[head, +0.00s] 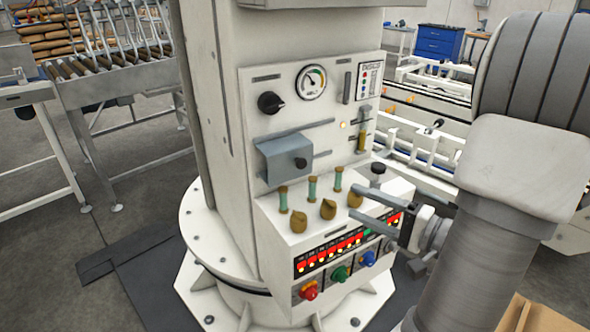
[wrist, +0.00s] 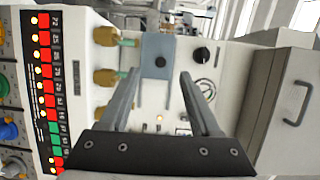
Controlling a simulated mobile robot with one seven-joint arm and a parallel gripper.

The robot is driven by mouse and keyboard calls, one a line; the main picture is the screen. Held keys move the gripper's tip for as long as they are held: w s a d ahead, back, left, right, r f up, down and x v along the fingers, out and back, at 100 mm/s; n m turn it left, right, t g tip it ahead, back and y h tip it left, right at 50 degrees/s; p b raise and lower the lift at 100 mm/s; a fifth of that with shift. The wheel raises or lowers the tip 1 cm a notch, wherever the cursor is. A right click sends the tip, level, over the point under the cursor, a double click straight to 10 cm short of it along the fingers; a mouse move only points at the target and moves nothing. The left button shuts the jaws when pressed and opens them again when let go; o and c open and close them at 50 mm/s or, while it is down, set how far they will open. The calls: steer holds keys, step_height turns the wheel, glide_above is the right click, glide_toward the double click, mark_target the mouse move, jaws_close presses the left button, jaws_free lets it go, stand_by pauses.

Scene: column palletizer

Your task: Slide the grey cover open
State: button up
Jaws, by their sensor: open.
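The grey cover (head: 285,157) is a blue-grey plate on the upright control panel, left of centre in the head view. It sits between two thin horizontal rails that run on to its right, and bears a dark round knob (head: 301,163) near its right side. In the wrist view the cover (wrist: 153,47) and its knob (wrist: 160,61) show ahead, between the finger directions. My gripper (head: 352,202) is open and empty, to the right of and below the cover, apart from it. Its two fingers (wrist: 160,76) point toward the panel in the wrist view.
A sloped console (head: 270,222) juts out below the cover, with several brown-and-green levers and a black knob (head: 378,169) standing up near my fingers. Above the cover are a black dial (head: 270,102) and a gauge (head: 311,82). Right of the cover the panel is flat between the rails.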

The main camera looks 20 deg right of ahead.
steer(key=d+m+t+h, duration=0.1)
steer(key=d+h, duration=0.1)
steer(key=p, duration=0.2)
glide_toward(303, 165)
steer(key=x, duration=0.8)
steer(key=shift+w, duration=0.1)
jaws_close()
stand_by(1.1)
